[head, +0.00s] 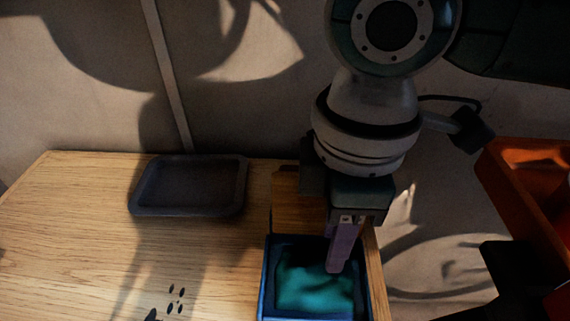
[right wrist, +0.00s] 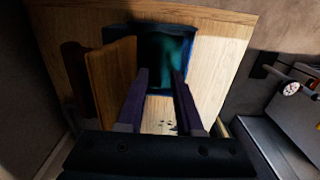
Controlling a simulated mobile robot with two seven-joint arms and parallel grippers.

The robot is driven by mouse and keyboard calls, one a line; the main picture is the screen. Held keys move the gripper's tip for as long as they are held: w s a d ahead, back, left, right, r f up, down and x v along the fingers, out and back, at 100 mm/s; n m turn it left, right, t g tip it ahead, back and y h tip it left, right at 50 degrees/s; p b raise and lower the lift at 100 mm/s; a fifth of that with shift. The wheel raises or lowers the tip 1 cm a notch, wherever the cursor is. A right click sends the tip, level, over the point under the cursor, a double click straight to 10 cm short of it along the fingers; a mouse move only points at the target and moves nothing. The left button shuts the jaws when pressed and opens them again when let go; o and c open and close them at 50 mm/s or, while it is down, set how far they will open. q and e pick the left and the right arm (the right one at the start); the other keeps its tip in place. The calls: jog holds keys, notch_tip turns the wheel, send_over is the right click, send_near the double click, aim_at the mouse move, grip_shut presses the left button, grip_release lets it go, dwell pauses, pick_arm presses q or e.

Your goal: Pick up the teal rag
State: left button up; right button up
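The teal rag (head: 314,280) lies inside a blue open box (head: 264,285) at the right end of the wooden table. My right gripper (head: 340,268) comes down from above, its purple fingers over the right part of the box and rag. In the right wrist view the right gripper (right wrist: 161,74) is open, its two fingers apart with nothing seen between them. The rag (right wrist: 172,50) shows dimly beyond the fingertips, inside the blue box (right wrist: 146,48). Whether the fingers touch the rag, I cannot tell. My left gripper is not in view.
A wooden block or panel (head: 297,205) stands right behind the box, close to the gripper. An empty dark tray (head: 190,201) lies at the table's back. An orange bin (head: 520,185) is at the right. The table's left part (head: 70,235) is clear.

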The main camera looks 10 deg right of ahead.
aim_at(316, 273)
notch_tip(316, 273, down, 5)
jog(key=shift+s+r+b, duration=0.1)
jog(key=shift+b, duration=0.3)
jog(key=shift+c, duration=0.2)
grip_shut()
